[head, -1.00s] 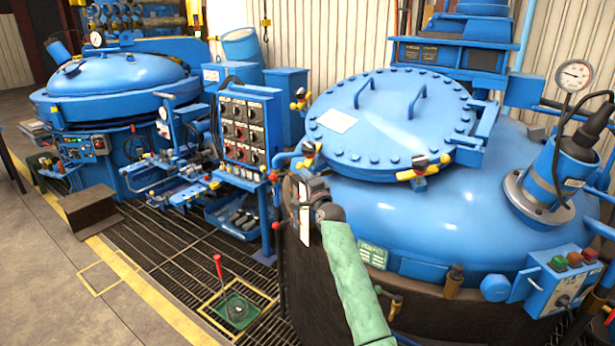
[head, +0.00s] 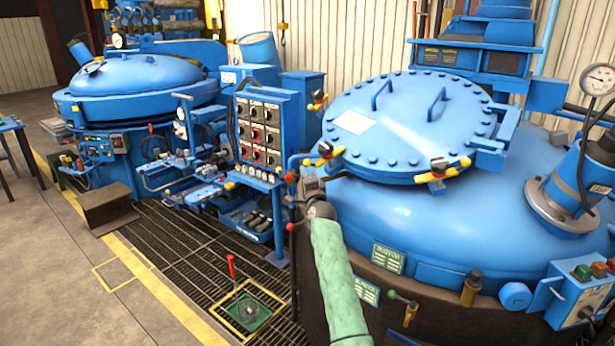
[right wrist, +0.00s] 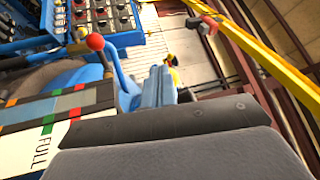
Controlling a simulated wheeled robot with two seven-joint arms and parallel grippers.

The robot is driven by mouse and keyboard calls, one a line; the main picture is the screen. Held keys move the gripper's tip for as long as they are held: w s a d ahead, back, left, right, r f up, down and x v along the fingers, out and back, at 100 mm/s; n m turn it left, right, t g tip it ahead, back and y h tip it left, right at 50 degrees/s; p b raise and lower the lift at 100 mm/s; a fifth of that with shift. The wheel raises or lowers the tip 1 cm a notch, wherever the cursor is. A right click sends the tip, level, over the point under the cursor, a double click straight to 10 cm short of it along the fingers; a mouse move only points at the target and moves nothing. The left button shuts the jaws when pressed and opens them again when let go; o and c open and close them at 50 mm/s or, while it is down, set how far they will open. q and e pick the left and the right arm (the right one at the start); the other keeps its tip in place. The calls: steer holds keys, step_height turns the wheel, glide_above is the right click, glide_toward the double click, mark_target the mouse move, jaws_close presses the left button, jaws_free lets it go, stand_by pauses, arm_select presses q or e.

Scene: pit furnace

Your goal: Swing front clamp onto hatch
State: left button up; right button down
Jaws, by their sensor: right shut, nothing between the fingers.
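The round blue hatch (head: 405,130) lies shut on the domed blue furnace lid, with bolts around its rim and two handles. A yellow clamp with a red-and-black end (head: 440,171) sits at the hatch's front rim. A similar clamp (head: 324,153) is at its left rim, and another (head: 317,101) is at the back left. My right gripper (head: 309,183) is shut and empty, below the left-rim clamp and apparently apart from it. Its fingertips are small and partly hidden by my wrist. My left gripper is out of view.
A blue switch panel (head: 264,131) stands left of the furnace. A gauge (head: 598,80) and a slanted blue cylinder (head: 575,185) stand at the right. In the right wrist view, a red-knobbed lever (right wrist: 96,42) and a scale marked FULL (right wrist: 45,135) are close by.

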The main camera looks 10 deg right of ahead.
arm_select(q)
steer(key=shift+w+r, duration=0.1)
arm_select(e)
steer(key=shift+w+a+r+m+h, duration=0.15)
steer(key=shift+w+m+h, duration=0.3)
steer(key=shift+h, duration=0.35)
steer(key=shift+s, duration=0.1)
